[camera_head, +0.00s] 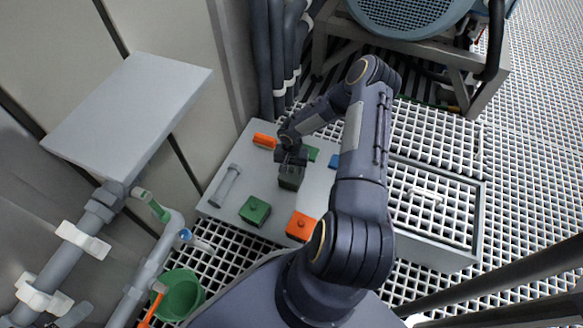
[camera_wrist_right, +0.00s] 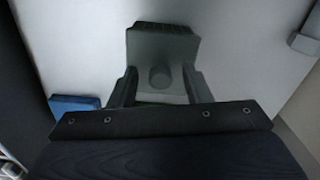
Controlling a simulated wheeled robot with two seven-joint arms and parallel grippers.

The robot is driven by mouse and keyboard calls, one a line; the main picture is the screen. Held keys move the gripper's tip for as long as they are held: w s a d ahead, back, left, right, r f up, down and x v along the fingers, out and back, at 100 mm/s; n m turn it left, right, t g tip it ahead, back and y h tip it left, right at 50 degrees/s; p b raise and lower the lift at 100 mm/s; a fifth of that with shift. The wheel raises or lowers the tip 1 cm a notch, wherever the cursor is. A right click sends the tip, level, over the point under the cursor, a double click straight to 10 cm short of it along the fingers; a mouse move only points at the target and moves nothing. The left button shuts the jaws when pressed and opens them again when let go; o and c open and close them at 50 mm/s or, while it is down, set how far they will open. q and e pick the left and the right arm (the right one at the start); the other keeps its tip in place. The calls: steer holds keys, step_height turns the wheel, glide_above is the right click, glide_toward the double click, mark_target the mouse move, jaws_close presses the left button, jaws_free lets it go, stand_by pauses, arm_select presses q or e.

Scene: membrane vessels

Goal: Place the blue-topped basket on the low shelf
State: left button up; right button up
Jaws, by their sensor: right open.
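My right gripper (camera_head: 291,168) is over the pale grey platform (camera_head: 225,207), pointing down. In the wrist view its open fingers (camera_wrist_right: 160,88) stand on either side of a small round knob on a dark grey-green piece (camera_wrist_right: 165,45); contact cannot be told. In the head view this dark piece (camera_head: 290,180) sits at the gripper. A small blue-topped item (camera_head: 335,161), likely the basket, lies right of the gripper, partly hidden by my arm. Blue also shows at the left of the wrist view (camera_wrist_right: 75,104). Which surface is the low shelf is unclear. My left gripper is not in view.
On the platform are green (camera_head: 255,210) and orange (camera_head: 301,226) topped items, another orange one (camera_head: 265,141), and a grey bar handle (camera_head: 226,184). A tilted grey panel (camera_head: 130,110) and pipes (camera_head: 150,265) stand left. A grated frame (camera_head: 430,205) lies right.

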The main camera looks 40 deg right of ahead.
steer(key=shift+r, duration=0.25)
step_height(320, 180, up, 12)
steer(key=p, duration=0.4)
steer(key=shift+f, duration=0.15)
